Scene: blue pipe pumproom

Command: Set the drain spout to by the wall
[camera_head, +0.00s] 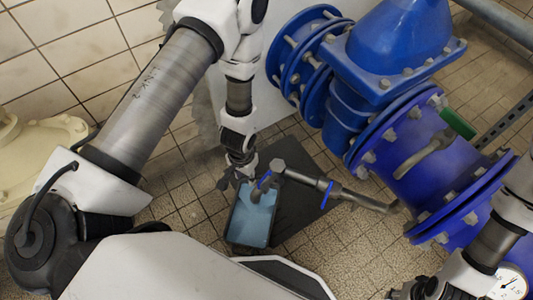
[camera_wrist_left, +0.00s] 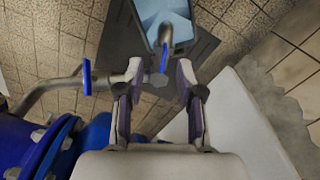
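The drain spout (camera_head: 257,187) is a short grey bent tube with a blue ring, at the end of a grey pipe (camera_head: 345,193) coming from the blue pipework. Its mouth is over a dark tray of pale blue water (camera_head: 235,238). In the left wrist view the spout (camera_wrist_left: 166,32) points up the picture over the tray. My left gripper (camera_head: 237,172) is beside the spout on its wall side; the wrist view shows its fingers (camera_wrist_left: 158,82) apart with nothing clamped between them. My right gripper (camera_head: 418,291) is at the lower right edge, partly cut off, its opening unclear.
Large blue flanged pipework (camera_head: 420,155) fills the right, with a green-gripped lever (camera_head: 458,123) on it. A tiled wall (camera_head: 60,40) is at the upper left. A dark mat (camera_head: 300,215) lies under the tray.

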